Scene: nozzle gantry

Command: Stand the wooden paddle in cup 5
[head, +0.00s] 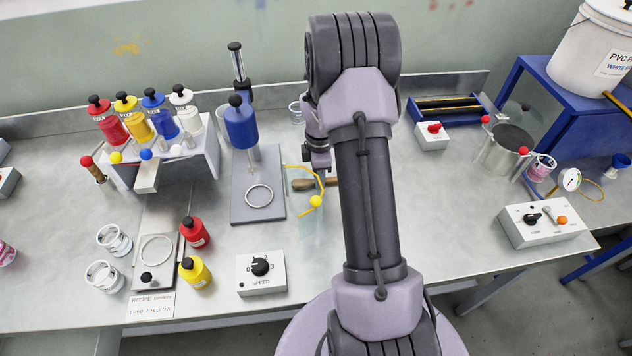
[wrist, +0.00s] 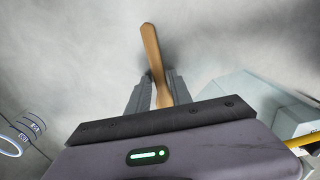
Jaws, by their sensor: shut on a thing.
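The wooden paddle (wrist: 151,45) is between the two fingers of my gripper (wrist: 158,90) in the wrist view. It sticks out past the fingertips, slightly tilted, over a plain grey surface. In the head view my gripper (head: 319,168) is low over the bench, partly hidden by my arm; a brown wooden piece (head: 304,185) beside it looks like the paddle, lying nearly level. Two clear cups with dark markings, an upper one (head: 114,240) and a lower one (head: 103,277), stand at the front left. Their numbers are too small to read, so I cannot tell which is cup 5.
A stirrer stand (head: 240,125) with a blue motor is left of my gripper. A bottle rack (head: 160,150) stands farther left. Red (head: 194,233) and yellow (head: 195,272) bottles and a speed box (head: 261,272) are at the front.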

